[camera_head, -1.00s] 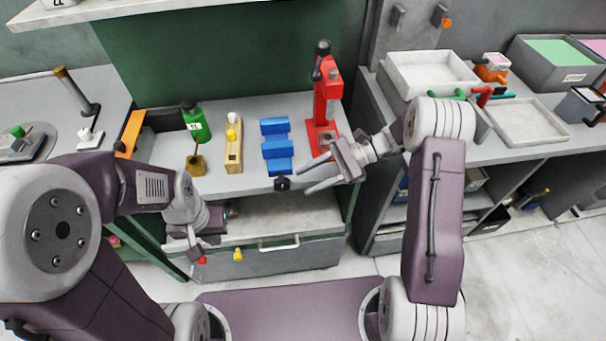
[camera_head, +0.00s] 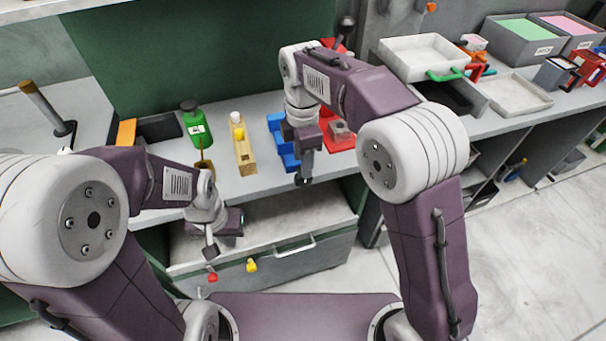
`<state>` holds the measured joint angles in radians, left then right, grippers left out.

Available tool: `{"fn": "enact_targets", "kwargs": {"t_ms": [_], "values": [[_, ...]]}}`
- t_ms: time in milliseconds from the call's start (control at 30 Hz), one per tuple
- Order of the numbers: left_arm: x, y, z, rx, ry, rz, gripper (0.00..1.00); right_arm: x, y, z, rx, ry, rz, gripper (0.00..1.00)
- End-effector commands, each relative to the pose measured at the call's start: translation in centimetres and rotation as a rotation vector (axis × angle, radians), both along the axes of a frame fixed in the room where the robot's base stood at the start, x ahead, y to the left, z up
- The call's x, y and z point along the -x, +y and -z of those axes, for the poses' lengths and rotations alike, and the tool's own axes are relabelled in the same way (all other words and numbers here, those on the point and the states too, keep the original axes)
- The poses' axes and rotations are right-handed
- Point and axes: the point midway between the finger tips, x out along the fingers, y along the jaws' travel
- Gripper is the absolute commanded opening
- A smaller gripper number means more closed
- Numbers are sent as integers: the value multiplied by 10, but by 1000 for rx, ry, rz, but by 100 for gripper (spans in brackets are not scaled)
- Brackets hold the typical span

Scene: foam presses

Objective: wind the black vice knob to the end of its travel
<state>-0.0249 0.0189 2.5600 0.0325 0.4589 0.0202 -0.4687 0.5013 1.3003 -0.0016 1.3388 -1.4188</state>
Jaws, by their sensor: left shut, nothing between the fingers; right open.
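The blue vice (camera_head: 282,151) stands on the bench, partly hidden behind my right arm. Its black knob is at the vice's front edge, covered by or merged with the dark tips of my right gripper (camera_head: 304,180), so I cannot make it out apart. My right gripper points down at the vice's front end and is open. I cannot tell whether its fingers are around the knob or touching it. My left gripper (camera_head: 210,252) is shut and empty, low in front of the drawer, left of the vice.
A red press (camera_head: 338,143) stands behind my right arm. The drawer (camera_head: 290,254) is below. White trays (camera_head: 424,57) lie at right.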

Motion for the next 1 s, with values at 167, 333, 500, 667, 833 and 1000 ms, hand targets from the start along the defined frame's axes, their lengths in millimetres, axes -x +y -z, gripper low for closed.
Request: {"fn": "enact_targets", "kwargs": {"t_ms": [167,333,500,667,833,1000], "values": [[0,0,13,0,0,0,0,1,0,35,1,3,2,44],[0,0,15,0,0,0,0,0,0,45,-1,1,2,44],[0,0,14,0,0,0,0,0,0,45,-1,1,3,44],[0,0,14,0,0,0,0,0,0,45,-1,1,3,13],[0,0,14,0,0,0,0,0,0,45,-1,3,3,0],[0,0,12,0,0,0,0,0,-1,44,-21,9,5,0]]}}
